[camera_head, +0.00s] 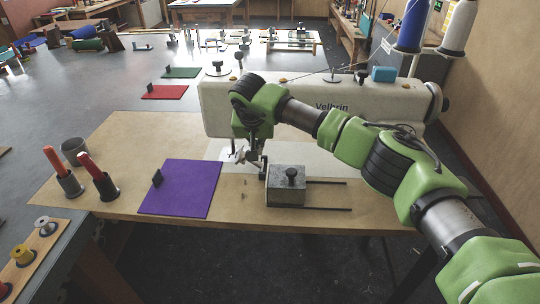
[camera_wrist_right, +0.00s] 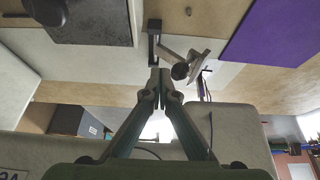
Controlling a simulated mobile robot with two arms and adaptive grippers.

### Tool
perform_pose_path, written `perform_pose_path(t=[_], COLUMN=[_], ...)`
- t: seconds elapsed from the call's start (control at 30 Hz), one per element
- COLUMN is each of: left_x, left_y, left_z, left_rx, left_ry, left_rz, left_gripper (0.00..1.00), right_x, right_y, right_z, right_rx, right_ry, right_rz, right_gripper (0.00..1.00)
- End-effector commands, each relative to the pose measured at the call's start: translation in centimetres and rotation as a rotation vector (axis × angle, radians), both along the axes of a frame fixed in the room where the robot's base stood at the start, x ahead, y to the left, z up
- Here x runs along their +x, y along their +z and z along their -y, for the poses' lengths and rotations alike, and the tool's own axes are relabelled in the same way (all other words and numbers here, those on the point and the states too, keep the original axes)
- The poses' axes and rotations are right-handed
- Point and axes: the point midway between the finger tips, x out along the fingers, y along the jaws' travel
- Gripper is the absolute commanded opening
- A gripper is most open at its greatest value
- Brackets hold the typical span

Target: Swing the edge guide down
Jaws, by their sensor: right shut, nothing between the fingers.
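The white sewing machine (camera_head: 310,105) stands on the wooden table. What looks like the edge guide is a small pale arm with a dark round knob (camera_wrist_right: 181,71), beside a dark upright bar (camera_wrist_right: 153,45) in the wrist view. In the head view the pale piece (camera_head: 239,154) shows beside the needle area. My right gripper (camera_wrist_right: 160,92) is shut and empty, its tips close to the bar and knob; I cannot tell whether they touch. In the head view the gripper (camera_head: 252,156) partly covers the guide's mount. My left gripper is not in view.
A grey block with a black knob (camera_head: 287,187) sits by two dark rods right of the guide. Red-handled tools (camera_head: 92,175) and a grey cup (camera_head: 73,150) stand further left. Thread cones (camera_head: 458,25) rise at the right.

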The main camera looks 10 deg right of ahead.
Motion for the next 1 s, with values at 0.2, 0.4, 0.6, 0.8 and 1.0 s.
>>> perform_pose_path(t=[0.2,0.4,0.6,0.8,1.0], left_x=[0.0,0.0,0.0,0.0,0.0], left_y=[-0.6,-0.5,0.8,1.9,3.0], left_z=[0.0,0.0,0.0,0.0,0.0], left_rx=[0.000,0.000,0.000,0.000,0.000], left_ry=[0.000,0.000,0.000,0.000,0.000], left_rz=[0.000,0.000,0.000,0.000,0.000], left_gripper=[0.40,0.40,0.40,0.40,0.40], right_x=[0.2,0.3,-0.1,-0.7,-1.2], right_y=[-0.7,-0.4,1.5,3.4,5.3], right_z=[-0.9,-1.2,-1.3,-1.5,-1.6], right_rx=[0.000,0.001,-0.001,-0.001,0.001], right_ry=[0.002,0.000,0.002,0.001,0.000], right_rz=[0.000,0.000,0.002,0.001,0.001], right_gripper=[0.00,0.00,0.00,0.00,0.00])
